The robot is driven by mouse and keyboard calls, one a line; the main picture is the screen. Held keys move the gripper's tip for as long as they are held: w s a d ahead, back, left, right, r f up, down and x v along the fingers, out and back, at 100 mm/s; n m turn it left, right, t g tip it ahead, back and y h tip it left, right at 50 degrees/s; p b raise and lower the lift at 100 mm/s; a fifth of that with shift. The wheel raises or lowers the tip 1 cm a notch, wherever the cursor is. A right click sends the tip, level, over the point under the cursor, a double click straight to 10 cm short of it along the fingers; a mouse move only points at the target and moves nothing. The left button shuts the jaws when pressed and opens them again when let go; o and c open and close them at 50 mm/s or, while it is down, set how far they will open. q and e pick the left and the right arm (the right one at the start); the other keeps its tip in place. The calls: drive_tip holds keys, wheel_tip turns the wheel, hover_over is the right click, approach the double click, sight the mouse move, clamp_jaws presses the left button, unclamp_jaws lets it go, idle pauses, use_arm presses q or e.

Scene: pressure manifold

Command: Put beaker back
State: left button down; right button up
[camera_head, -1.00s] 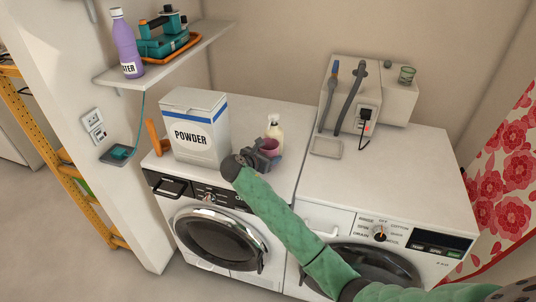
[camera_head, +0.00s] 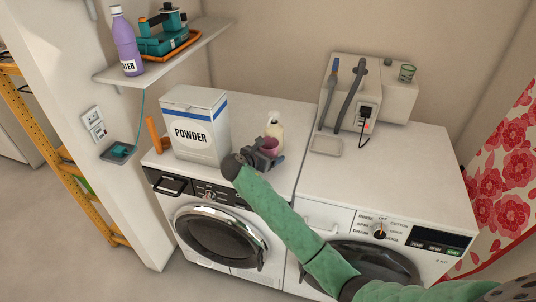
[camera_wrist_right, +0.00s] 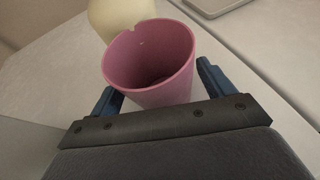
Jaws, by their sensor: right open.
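A pink beaker (camera_head: 271,145) stands on top of the left washing machine, in front of a cream pump bottle (camera_head: 275,127). In the right wrist view the beaker (camera_wrist_right: 150,62) is upright, its open mouth toward the camera. My right gripper (camera_head: 270,158) is at the beaker, with its blue fingers (camera_wrist_right: 155,88) open, one on each side. A gap shows between the beaker and the right finger; the left finger is partly behind the beaker, so contact there cannot be told. My left gripper is not in view.
A white POWDER box (camera_head: 195,125) stands left of my gripper, with an orange-handled item (camera_head: 157,136) beyond it. A grey tray (camera_head: 326,145) and a box with hoses (camera_head: 350,95) are on the right machine. Its front top is clear.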

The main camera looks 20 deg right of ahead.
drive_tip(key=shift+r, duration=0.1)
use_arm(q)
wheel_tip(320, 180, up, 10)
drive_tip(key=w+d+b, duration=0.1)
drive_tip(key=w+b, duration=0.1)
use_arm(e)
drive_tip(key=v, duration=1.2)
drive_tip(key=shift+r, duration=0.1)
